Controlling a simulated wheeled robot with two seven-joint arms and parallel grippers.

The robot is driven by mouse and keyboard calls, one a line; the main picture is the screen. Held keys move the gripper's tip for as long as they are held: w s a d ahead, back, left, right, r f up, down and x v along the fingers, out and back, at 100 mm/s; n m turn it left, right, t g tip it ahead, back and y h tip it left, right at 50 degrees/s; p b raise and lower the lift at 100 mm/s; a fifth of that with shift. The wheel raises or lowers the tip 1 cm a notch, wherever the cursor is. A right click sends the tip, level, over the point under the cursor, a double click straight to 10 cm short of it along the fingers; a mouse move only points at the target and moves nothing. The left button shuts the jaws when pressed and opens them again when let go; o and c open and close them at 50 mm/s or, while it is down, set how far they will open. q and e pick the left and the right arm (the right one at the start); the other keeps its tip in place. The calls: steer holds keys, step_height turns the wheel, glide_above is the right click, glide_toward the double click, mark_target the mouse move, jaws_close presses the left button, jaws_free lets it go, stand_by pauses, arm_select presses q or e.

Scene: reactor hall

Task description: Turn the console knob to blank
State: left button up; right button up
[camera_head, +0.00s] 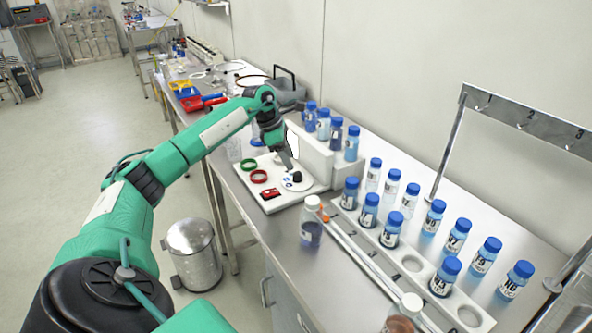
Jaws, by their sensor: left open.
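The white console (312,186) sits on the steel bench, with a green ring (249,164), a red ring (258,177) and a small red-and-black part (270,194) on its top. The black knob (297,177) stands on a round white dial at the console's right part. The dial's markings are too small to read. My left gripper (287,163) points down just above the knob, its fingers open. Whether the fingertips touch the knob I cannot tell. My right gripper is not in view.
Blue-capped bottles stand in a white rack (413,264) to the right and behind the console. A jar (311,222) stands close in front of the console. A steel hook frame (527,121) rises at the right. A metal bin (193,252) stands on the floor.

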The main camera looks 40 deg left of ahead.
mark_target(297, 173)
arm_select(q)
steer(key=p+x, duration=0.1)
steer(key=x, duration=0.4)
steer(key=shift+d+f, duration=0.1)
steer(key=shift+f, duration=0.05)
steer(key=shift+w+d+f, duration=0.1)
steer(key=shift+f, duration=0.35)
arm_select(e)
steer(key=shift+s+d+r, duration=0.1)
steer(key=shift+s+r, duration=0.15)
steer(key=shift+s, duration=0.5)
arm_select(q)
steer(key=shift+c, duration=0.2)
steer(key=c, duration=0.9)
